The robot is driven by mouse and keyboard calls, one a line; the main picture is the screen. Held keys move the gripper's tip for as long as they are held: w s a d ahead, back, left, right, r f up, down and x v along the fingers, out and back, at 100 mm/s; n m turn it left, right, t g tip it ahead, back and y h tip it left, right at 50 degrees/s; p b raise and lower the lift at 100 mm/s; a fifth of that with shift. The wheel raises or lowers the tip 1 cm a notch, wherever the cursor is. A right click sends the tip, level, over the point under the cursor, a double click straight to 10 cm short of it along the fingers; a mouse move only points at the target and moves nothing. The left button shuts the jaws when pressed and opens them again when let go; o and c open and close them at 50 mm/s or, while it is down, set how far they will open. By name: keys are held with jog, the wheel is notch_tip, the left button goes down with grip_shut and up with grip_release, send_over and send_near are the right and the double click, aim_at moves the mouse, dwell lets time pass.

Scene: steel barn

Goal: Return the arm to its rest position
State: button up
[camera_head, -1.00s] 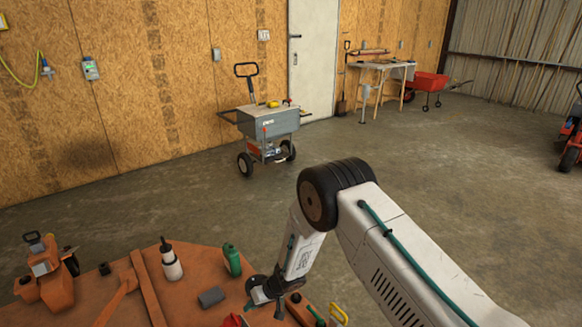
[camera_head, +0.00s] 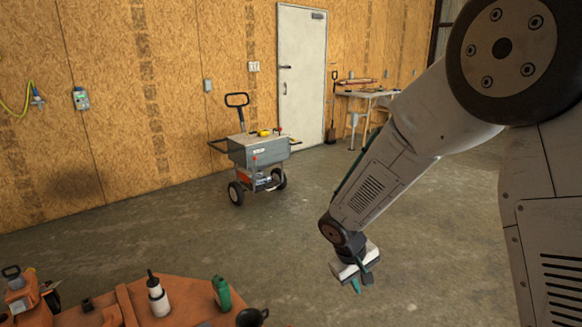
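My arm reaches in from the right side of the picture, with its large dark joint at the upper right and its white forearm slanting down to the left. My gripper (camera_head: 360,282) hangs at the end of the forearm, over the bare concrete floor, to the right of the orange work surface. It points downward. Its teal and dark fingertips are small and overlap in this view, so the gap between them does not show clearly. No held object can be made out.
The orange work surface (camera_head: 188,292) at lower left carries a white bottle (camera_head: 158,298), a green bottle (camera_head: 221,293) and a dark round item (camera_head: 252,317). A grey wheeled cart (camera_head: 257,152) stands before the wooden wall. A table (camera_head: 367,94) stands farther back. Open floor lies between.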

jog(key=s+d+r+m+y, duration=0.2)
jog(key=s+d+r, duration=0.2)
jog(key=s+r, duration=0.7)
jog(key=s+d+r+m+y, duration=0.1)
jog(key=s+d+r, duration=0.4)
jog(key=s+r, duration=0.6)
jog(key=s+m, duration=0.1)
jog(key=s, duration=0.6)
jog(key=shift+r+m+y, duration=0.2)
jog(key=shift+m+y, duration=0.2)
jog(key=shift+d, duration=0.1)
